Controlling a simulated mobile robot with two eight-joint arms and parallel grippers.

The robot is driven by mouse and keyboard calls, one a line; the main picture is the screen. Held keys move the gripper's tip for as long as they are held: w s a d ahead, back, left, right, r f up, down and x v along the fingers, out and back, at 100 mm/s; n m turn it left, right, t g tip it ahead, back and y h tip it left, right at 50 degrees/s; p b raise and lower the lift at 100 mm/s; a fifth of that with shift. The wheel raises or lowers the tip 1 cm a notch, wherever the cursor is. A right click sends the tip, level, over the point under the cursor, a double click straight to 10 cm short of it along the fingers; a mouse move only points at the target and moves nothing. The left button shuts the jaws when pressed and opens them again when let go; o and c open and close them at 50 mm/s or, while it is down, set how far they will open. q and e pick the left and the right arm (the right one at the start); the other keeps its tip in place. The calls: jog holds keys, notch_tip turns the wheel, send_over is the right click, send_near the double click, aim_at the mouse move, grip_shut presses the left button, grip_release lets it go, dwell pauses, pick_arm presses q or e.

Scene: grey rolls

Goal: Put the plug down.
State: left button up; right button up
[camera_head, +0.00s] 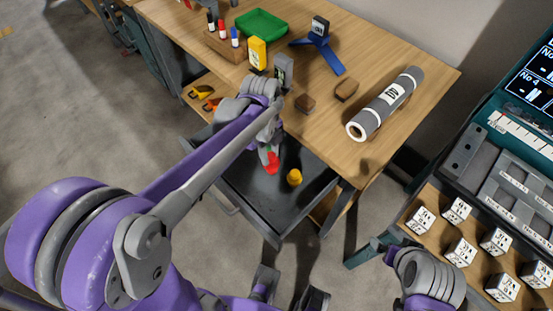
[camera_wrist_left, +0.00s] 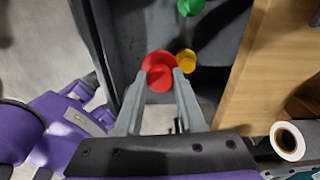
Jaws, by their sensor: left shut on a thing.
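The plug that I hold is a red round piece (camera_head: 271,163), which also shows in the left wrist view (camera_wrist_left: 159,70). My left gripper (camera_wrist_left: 161,80) is shut on it, with a grey finger on each side. It holds the plug over the dark open drawer (camera_head: 250,205); I cannot tell whether the plug touches the drawer floor. A yellow plug (camera_head: 294,177) stands in the drawer just right of the red one. A green plug (camera_wrist_left: 190,7) is farther along in the left wrist view. The state of my right gripper does not show clearly.
The wooden table (camera_head: 420,100) borders the drawer, with a grey roll (camera_head: 386,103), a green tray (camera_head: 262,22) and a blue stand (camera_head: 320,53) on it. Several lettered white cubes (camera_head: 460,252) sit at the right. The drawer's front part is clear.

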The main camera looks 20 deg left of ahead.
pick_arm(q)
jog(key=shift+m+y, duration=0.4)
jog(key=shift+y, duration=0.1)
jog(key=shift+s+a+f+b, duration=0.3)
jog(key=shift+f+b, duration=0.15)
jog(key=shift+f, duration=1.6)
jog(key=shift+s+a+f+b, duration=0.25)
jog(key=shift+a+f+b, duration=0.15)
jog(key=shift+f, duration=1.65)
jog(key=shift+s+a+f+b, duration=0.3)
jog(key=shift+f+b, duration=0.15)
jog(key=shift+f, duration=1.6)
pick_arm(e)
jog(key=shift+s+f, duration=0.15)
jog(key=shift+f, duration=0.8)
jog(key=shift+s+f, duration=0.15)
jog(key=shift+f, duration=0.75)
pick_arm(q)
jog(key=shift+f, duration=0.2)
jog(key=o, duration=1.1)
jog(key=shift+r, duration=0.1)
jog(key=shift+c, duration=0.2)
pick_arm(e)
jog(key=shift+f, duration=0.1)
pick_arm(q)
jog(key=shift+r, duration=0.1)
